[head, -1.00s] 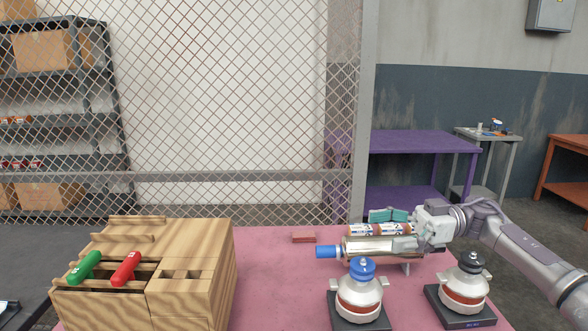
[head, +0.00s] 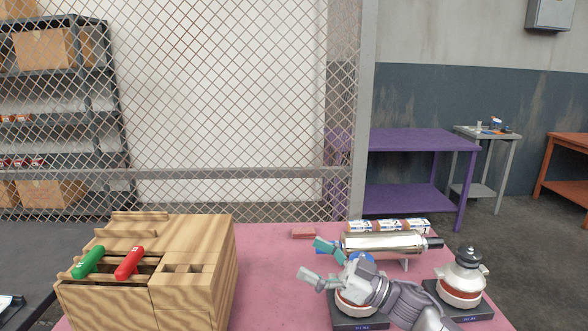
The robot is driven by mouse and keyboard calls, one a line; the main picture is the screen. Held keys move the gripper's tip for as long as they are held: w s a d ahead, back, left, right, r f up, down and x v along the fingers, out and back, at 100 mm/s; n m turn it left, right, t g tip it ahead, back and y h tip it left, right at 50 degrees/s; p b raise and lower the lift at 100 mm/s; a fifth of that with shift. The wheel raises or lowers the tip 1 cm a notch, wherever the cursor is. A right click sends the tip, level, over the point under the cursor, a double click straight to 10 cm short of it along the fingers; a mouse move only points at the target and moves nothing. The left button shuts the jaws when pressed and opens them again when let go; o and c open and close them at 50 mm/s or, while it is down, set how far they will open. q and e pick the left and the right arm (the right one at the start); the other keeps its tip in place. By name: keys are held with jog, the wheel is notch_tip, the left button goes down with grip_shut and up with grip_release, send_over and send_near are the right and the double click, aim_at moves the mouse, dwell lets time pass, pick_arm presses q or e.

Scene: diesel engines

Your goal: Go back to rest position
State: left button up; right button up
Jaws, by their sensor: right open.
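My right gripper (head: 316,259) is open and empty. Its teal fingertips point left, above the pink table top (head: 275,275), in front of the left end of a shiny metal cylinder (head: 385,243). My right arm comes in from the bottom right and covers much of the blue-knobbed white device (head: 352,300) on its dark base. My left gripper is not in view.
A second white device with a black knob (head: 466,272) stands at the right. Printed tubes (head: 385,226) lie behind the cylinder, near a small red block (head: 303,234). A wooden box (head: 205,265) holds green (head: 88,262) and red (head: 130,262) handles.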

jog(key=s+d+f+m+t+h, duration=0.35)
jog(key=s+f+m+h, duration=0.2)
jog(key=f+h, duration=0.35)
jog(key=s+d+f+m+t+h, duration=0.2)
jog(key=s+d+f+m+h, duration=0.25)
jog(key=f+m+h, duration=0.5)
jog(key=s+d+f+n+g+h, duration=0.1)
jog(key=s+d+f+g, duration=0.2)
jog(key=s, duration=0.6)
jog(key=s+d+f+n+g, duration=0.1)
jog(key=s+d+f+g, duration=0.25)
jog(key=s, duration=0.45)
jog(key=s+d+f+n+g+h, duration=0.1)
jog(key=s+d+f+g, duration=0.2)
jog(key=s, duration=0.6)
notch_tip(320, 180, down, 30)
jog(key=g+b, duration=0.1)
jog(key=b, duration=0.3)
jog(key=s+d+f+g+b, duration=0.1)
jog(key=s+d+f+b, duration=0.1)
jog(key=s+f, duration=1.5)
notch_tip(320, 180, down, 3)
jog(key=shift+s+r+b, duration=0.1)
jog(key=shift+s+b, duration=0.05)
jog(key=shift+b, duration=0.3)
